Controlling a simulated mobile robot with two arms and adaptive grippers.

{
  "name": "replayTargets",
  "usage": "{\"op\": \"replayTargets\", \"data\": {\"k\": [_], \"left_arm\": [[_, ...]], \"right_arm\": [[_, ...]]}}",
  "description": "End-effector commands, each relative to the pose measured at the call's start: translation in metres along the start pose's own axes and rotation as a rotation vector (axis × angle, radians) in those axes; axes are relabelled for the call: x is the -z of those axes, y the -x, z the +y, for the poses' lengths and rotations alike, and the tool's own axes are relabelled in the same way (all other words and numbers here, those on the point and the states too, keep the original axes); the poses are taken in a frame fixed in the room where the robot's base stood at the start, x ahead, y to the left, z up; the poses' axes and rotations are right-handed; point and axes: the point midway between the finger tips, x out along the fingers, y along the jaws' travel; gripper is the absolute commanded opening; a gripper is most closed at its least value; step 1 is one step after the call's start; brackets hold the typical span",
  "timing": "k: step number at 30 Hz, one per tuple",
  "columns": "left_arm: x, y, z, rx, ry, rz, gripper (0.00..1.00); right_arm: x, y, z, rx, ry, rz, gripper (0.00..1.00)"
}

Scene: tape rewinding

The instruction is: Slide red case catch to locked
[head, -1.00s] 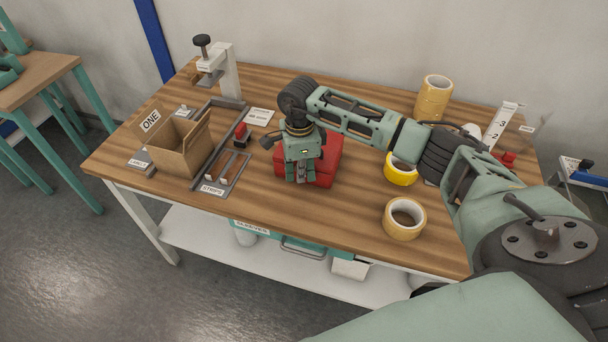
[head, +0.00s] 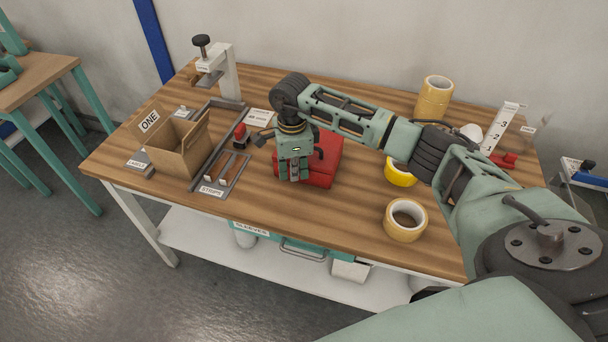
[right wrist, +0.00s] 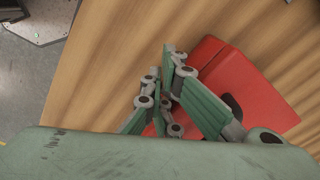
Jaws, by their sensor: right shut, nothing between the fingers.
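The red case (head: 325,165) lies on the wooden table, partly hidden behind my right gripper. It also shows in the right wrist view (right wrist: 245,88), with a dark part on it partly covered by the gripper. I cannot make out the catch or its position. My right gripper (head: 294,178) points down at the left front side of the case, shut and empty. In the right wrist view its fingers (right wrist: 170,75) overlap the left edge of the case; I cannot tell whether they touch it. My left gripper is not in view.
Left of the case are the strips tray (head: 212,190) and an open cardboard box (head: 178,158). Tape rolls stand at the right, one tan roll (head: 405,222) near the front edge. A press (head: 228,75) stands at the back left. The table front is mostly clear.

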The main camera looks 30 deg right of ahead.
Motion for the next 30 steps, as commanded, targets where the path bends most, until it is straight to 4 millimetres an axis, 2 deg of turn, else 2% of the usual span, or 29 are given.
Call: {"op": "replayTargets", "data": {"k": [18, 30], "left_arm": [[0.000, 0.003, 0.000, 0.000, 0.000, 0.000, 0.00], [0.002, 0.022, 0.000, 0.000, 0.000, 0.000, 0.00]], "right_arm": [[0.011, 0.001, 0.006, 0.000, -0.001, 0.001, 0.00], [0.011, 0.031, 0.005, 0.001, -0.001, 0.002, 0.00]]}}
